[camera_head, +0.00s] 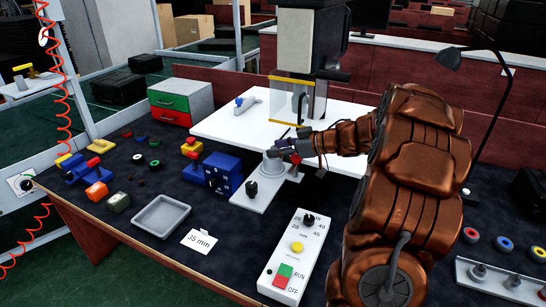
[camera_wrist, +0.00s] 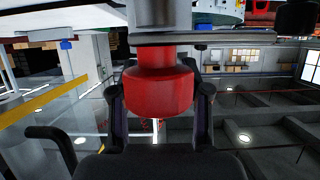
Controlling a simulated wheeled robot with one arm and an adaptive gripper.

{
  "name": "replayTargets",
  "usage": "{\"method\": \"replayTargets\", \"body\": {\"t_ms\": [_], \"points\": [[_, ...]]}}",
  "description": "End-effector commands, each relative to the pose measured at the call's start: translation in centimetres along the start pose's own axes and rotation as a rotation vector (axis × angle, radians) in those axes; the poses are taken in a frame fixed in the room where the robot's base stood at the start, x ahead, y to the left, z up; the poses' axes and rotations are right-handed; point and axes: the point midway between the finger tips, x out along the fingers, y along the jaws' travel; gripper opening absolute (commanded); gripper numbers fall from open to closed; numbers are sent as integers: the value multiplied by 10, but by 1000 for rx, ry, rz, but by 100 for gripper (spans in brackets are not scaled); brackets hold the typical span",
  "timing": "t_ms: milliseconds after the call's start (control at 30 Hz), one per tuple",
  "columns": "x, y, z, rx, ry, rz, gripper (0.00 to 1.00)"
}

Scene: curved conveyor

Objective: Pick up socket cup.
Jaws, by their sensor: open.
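My gripper (camera_head: 275,151) is at the press's front, over the edge of the white table. In the wrist view a red stepped round piece (camera_wrist: 158,92), wide with a narrower neck, sits between my two open fingers, one on each side. Small gaps seem to show beside it, and contact is hard to judge. Its neck meets a flat grey plate at the picture's top. I cannot tell for sure whether this piece is the socket cup.
The press (camera_head: 312,45) stands close behind my gripper. A control box (camera_head: 297,250) and a black-knobbed base (camera_head: 252,190) stand in front. A blue block (camera_head: 222,173), an empty grey tray (camera_head: 161,215) and a "35 mm" card (camera_head: 199,240) lie left.

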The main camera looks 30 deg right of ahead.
Motion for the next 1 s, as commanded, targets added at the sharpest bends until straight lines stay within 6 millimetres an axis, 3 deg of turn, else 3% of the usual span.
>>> {"method": "replayTargets", "body": {"t_ms": [67, 467, 1000], "points": [[0, 0, 0, 0, 0, 0, 41], [0, 0, 0, 0, 0, 0, 0], [-2, 0, -3, -1, 0, 1, 0]]}}
